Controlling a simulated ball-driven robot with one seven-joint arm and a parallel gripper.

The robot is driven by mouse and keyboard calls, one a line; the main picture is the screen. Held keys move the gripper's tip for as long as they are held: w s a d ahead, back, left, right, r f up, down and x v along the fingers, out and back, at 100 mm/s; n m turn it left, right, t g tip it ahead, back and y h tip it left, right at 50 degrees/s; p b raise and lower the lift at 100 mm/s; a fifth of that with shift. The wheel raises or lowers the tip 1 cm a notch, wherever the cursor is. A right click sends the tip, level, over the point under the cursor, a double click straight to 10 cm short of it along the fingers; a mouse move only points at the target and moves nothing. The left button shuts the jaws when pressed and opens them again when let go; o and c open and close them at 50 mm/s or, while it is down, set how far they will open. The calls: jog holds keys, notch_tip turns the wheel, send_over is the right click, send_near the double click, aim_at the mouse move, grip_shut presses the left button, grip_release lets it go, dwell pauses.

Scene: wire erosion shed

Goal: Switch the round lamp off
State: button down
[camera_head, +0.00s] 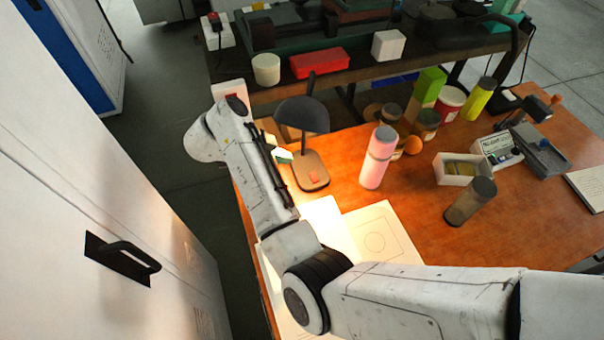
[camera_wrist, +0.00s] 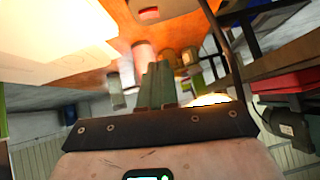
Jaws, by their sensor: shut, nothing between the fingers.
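The round lamp (camera_head: 302,115) has a dark domed shade on a thin stem. It stands near the left edge of the orange table. Its base (camera_head: 313,170) carries a small red switch (camera_head: 312,180). Bright warm light falls on the table beside it, so the lamp is lit. In the wrist view the red switch (camera_wrist: 150,13) is at the top and the glowing shade (camera_wrist: 208,100) is right of my fingers. My gripper (camera_wrist: 160,68) is shut and empty, apart from the switch. In the head view my arm largely hides it, left of the lamp.
A pink bottle (camera_head: 378,157) stands right of the lamp base. Papers (camera_head: 385,235) lie in front. A dark bench (camera_head: 350,75) is behind, and a white cabinet (camera_head: 90,190) is at left.

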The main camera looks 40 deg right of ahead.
jog(key=shift+a+b, duration=0.15)
jog(key=shift+b, duration=0.2)
send_over(313, 172)
jog(key=a, duration=0.3)
notch_tip(313, 172, down, 7)
jog(key=shift+w+a+r+p, duration=0.1)
jog(key=shift+r+p, duration=0.05)
jog(key=shift+p, duration=0.2)
jog(key=f, duration=0.3)
jog(key=shift+w+d+f, duration=0.15)
jog(key=shift+w+d, duration=0.05)
jog(key=shift+d, duration=0.05)
jog(key=shift+f+b, duration=0.3)
jog(key=shift+f, duration=0.25)
jog(key=shift+w, duration=0.15)
